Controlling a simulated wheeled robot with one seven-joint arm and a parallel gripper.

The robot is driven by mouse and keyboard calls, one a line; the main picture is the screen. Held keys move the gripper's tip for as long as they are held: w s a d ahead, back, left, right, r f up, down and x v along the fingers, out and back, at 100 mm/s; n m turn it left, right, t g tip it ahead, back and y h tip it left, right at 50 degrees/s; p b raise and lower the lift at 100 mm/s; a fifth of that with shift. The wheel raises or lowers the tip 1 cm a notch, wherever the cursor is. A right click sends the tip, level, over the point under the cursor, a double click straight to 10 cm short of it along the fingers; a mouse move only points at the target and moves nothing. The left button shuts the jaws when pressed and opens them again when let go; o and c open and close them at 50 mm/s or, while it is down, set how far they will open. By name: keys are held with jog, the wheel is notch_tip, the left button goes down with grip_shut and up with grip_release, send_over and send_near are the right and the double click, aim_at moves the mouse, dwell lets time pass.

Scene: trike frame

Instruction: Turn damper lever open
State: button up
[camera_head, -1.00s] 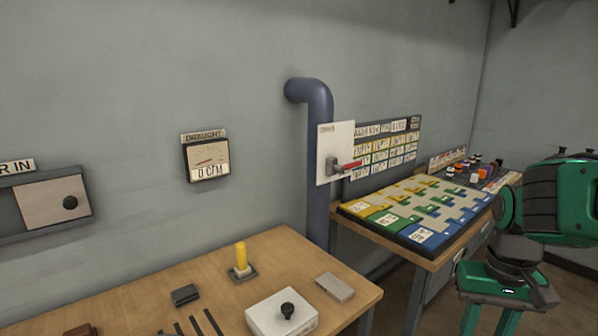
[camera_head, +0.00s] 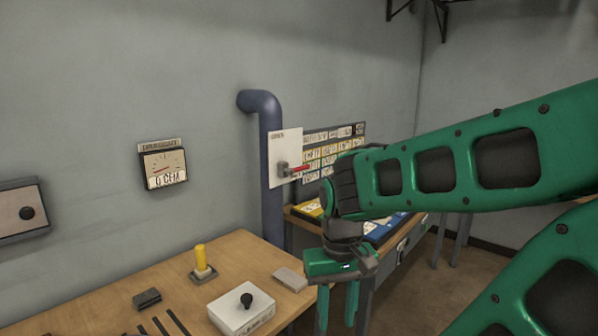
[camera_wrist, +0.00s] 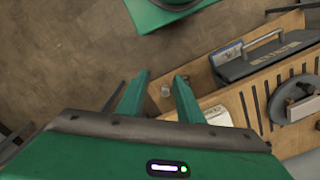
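The damper lever (camera_head: 300,168) has a red handle on a grey pivot, mounted on a white plate (camera_head: 284,146) fixed to the blue pipe (camera_head: 271,200). The handle points right, roughly level. My gripper (camera_head: 338,310) hangs pointing down, to the right of and below the lever, apart from it. In the wrist view the two green fingers (camera_wrist: 158,95) stand apart with nothing between them, so the gripper is open. The draught gauge (camera_head: 163,167) on the wall reads 0 CFM.
A wooden bench (camera_head: 150,285) holds a yellow peg (camera_head: 201,258), a white box with a black knob (camera_head: 242,308) and small blocks. A second table with coloured panels (camera_head: 384,229) stands behind my arm. Floor shows to the right.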

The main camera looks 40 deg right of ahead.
jog(key=n+t+h, duration=0.7)
jog(key=n+h, duration=0.7)
jog(key=n, duration=0.3)
send_near(302, 168)
jog(key=shift+w+d+f, duration=0.35)
jog(key=shift+w+d, duration=0.05)
jog(key=shift+w, duration=0.3)
jog(key=shift+n, duration=0.3)
jog(key=x, duration=1)
jog(key=shift+d, duration=0.4)
jog(key=shift+c, duration=0.5)
